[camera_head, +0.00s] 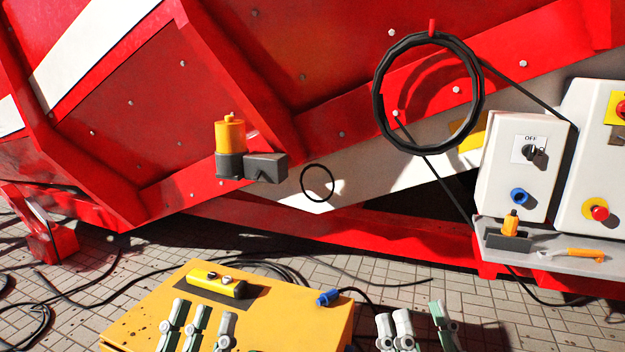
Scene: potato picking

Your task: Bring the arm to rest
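My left gripper (207,318) shows at the bottom of the head view, in front of the yellow box (290,297). Its grey-green fingers point up and stand apart, with nothing between them. My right gripper (421,325) is at the bottom edge, to the right of the yellow box and over the paving. Its fingers also stand apart and it looks empty. The lower parts of both grippers and the arms are cut off by the frame edge.
A yellow-and-black device (222,284) lies on the box, with a blue connector (327,297) at its right edge. Behind stands a large red machine (330,90) with a hanging black hose loop (378,108). Control boxes (500,185) and a grey shelf (560,262) are right. Cables cross the paving.

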